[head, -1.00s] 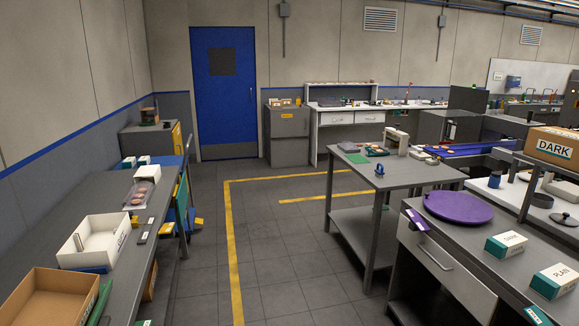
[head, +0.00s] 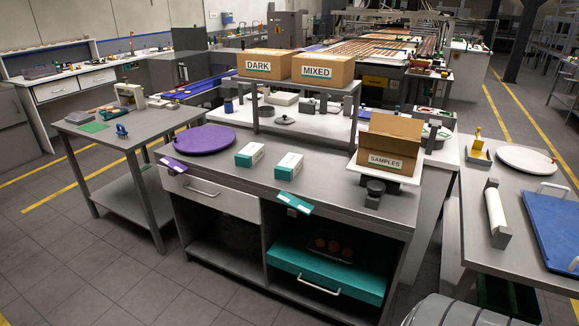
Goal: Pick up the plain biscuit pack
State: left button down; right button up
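Two small white and teal packs stand on the grey counter in the middle of the head view. The right one, the plain biscuit pack (head: 289,166), read "PLAIN" in the earlier frame; its print is too small to read now. The other pack (head: 250,155) stands just left of it, with a small gap between them. Neither of my grippers is in view.
On the counter (head: 225,177), a purple round lid (head: 204,139) lies left of the packs. A shelf (head: 300,86) with DARK (head: 268,63) and MIXED (head: 322,70) cartons stands behind. An open SAMPLES carton (head: 389,143) is right. A teal tag (head: 294,203) is at the front edge.

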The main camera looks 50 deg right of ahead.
aim_at(286, 171)
jog(key=z, duration=1.5)
